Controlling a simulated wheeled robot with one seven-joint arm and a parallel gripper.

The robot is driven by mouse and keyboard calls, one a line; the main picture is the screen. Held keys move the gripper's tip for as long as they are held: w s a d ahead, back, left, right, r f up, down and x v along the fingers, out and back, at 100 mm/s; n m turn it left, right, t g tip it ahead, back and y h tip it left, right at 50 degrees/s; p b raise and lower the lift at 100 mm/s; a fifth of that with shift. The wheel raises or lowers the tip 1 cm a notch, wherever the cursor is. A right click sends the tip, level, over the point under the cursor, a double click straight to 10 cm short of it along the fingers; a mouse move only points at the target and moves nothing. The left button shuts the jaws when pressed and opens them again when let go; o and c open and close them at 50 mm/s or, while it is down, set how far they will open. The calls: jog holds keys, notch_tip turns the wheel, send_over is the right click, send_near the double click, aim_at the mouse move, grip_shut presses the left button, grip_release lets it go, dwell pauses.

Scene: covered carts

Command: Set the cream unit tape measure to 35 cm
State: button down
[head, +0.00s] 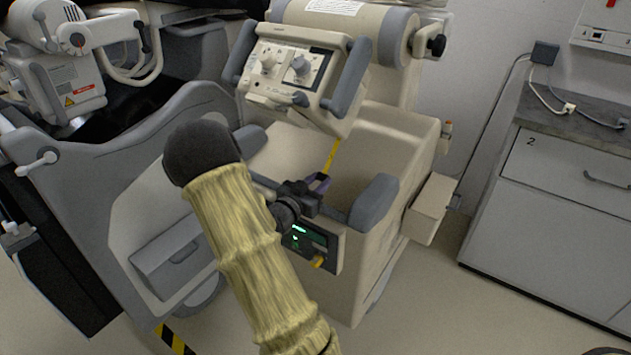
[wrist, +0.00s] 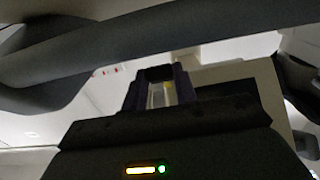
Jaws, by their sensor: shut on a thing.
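The cream unit (head: 395,165) stands in the middle of the head view, with a knobbed control head (head: 290,70) at its top. A narrow yellow tape (head: 332,156) runs from below this head down to my gripper (head: 318,182). My gripper has dark purplish fingers and is shut on the tape's lower end. The wrist view shows its fingers (wrist: 160,92) close up, with a pale and yellow piece (wrist: 168,88) between them. The tape's markings are too small to read. My arm hides part of the unit's front.
A grey handlebar (head: 373,203) crosses the unit near my gripper, and a bar (wrist: 150,40) spans the wrist view. A panel with green lettering (head: 310,245) is below. A grey covered cart (head: 110,150) stands left. Drawers (head: 560,200) stand right, with clear floor before them.

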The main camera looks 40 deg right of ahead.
jog(key=c, duration=1.1)
grip_release()
jog(key=shift+a, duration=0.1)
jog(key=p+v, duration=0.1)
jog(key=v, duration=1.6)
jog(key=shift+a+p, duration=0.1)
jog(key=shift+p, duration=0.3)
